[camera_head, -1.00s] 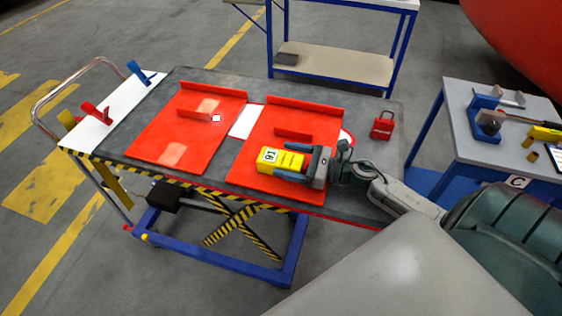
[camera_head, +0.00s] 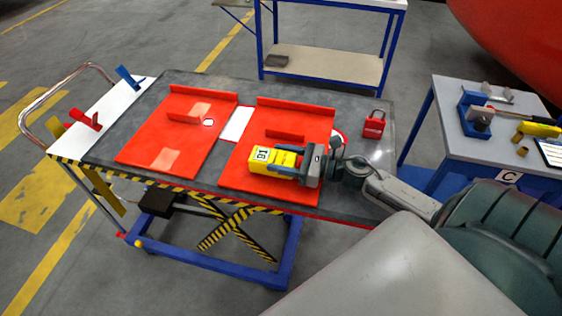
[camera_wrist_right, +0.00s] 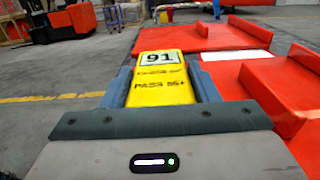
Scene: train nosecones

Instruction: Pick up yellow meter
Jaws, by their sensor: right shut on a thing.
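The yellow meter (camera_head: 274,160) has a white label reading 91 and is at the right red panel (camera_head: 236,178) on the cart. In the right wrist view the yellow meter (camera_wrist_right: 160,80) lies lengthwise between my fingers, its label end facing away. My right gripper (camera_head: 290,163) comes in from the right and is shut on the meter; the fingers also show in the right wrist view (camera_wrist_right: 160,88). I cannot tell whether the meter touches the panel or is just above it. My left gripper is in neither view.
A left red panel (camera_head: 140,143) lies beside the right one on the dark cart top (camera_head: 185,79). A red padlock (camera_head: 374,124) stands to the right. A side table (camera_head: 440,90) holds a blue vise (camera_head: 474,112) and a yellow tool (camera_head: 541,130). Clamps (camera_head: 84,119) sit at the cart's left end.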

